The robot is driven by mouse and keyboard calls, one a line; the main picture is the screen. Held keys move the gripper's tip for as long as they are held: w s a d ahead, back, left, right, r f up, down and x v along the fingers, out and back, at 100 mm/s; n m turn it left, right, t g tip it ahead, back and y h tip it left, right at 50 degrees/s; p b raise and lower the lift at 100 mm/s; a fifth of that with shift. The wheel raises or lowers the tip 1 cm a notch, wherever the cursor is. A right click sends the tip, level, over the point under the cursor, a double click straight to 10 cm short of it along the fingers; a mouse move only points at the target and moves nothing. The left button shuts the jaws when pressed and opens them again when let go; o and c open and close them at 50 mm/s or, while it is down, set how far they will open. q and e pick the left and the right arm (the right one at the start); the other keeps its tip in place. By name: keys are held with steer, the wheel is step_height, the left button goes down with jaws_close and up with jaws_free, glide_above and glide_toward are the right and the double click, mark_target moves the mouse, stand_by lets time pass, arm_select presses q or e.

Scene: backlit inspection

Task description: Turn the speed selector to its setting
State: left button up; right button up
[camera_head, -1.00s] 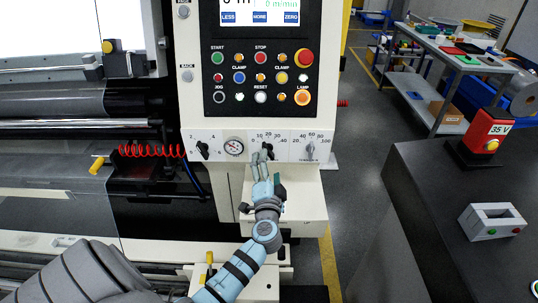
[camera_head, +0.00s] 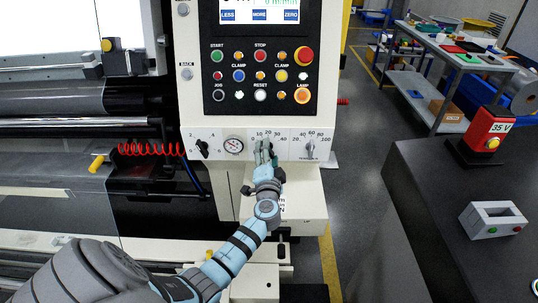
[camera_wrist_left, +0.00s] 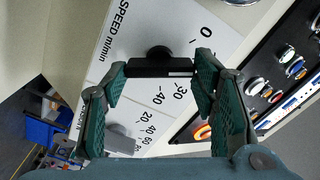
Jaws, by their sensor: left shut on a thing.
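The speed selector (camera_wrist_left: 158,62) is a black knob with a bar-shaped grip, on a white panel labelled SPEED m/min. In the left wrist view the bar lies across the picture, with a short white mark near its right end; part of the number scale shows around it. My left gripper (camera_wrist_left: 160,70) has one fingertip at each end of the bar and is shut on it. In the head view my left gripper (camera_head: 265,149) reaches up to the panel and mostly hides the selector.
The tension knob (camera_head: 310,149) sits close on the right. A dial gauge (camera_head: 234,146) and another black knob (camera_head: 202,147) are on the left. A button panel (camera_head: 260,78) is above. A dark bench with a red 35 V box (camera_head: 488,130) stands at the right.

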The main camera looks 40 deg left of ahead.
arm_select(q)
steer(key=shift+m, duration=0.3)
steer(key=shift+f+m, duration=0.15)
steer(key=shift+m, duration=2.45)
steer(key=o, duration=1.2)
steer(key=shift+d, duration=0.1)
steer(key=shift+c, duration=0.2)
steer(key=v, duration=1.2)
